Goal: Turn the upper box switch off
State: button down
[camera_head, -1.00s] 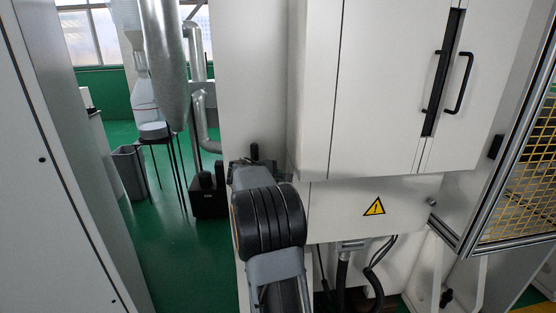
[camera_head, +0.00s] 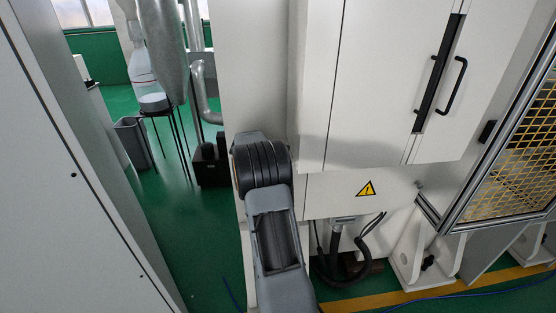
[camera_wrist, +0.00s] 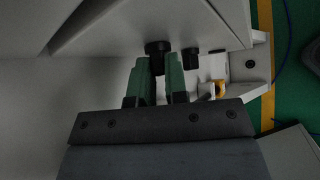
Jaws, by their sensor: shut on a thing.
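In the wrist view my gripper (camera_wrist: 160,68) has two green fingers closed about a black knob (camera_wrist: 158,48), which sticks out from a pale grey box face (camera_wrist: 115,28). The fingertips cover part of the knob, so its exact turn angle cannot be read. A second, smaller black knob (camera_wrist: 190,58) is just right of the right finger, apart from it. In the head view my gripper and the knobs are hidden behind my arm and the white cabinet.
A white cabinet (camera_head: 375,80) with black handles fills the upper right of the head view, with a yellow warning sign (camera_head: 366,188) below. A yellow mesh fence (camera_head: 510,165) stands at right. A grey panel (camera_head: 50,170) is at left. Green floor (camera_head: 190,255) lies between.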

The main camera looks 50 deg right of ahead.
jog(key=c, duration=1.4)
grip_release()
jog(key=shift+d, duration=0.15)
jog(key=shift+o, duration=1.3)
jog(key=b+v, duration=0.1)
jog(key=v, duration=1.3)
jog(key=shift+b, duration=0.4)
jog(key=shift+s+f, duration=0.1)
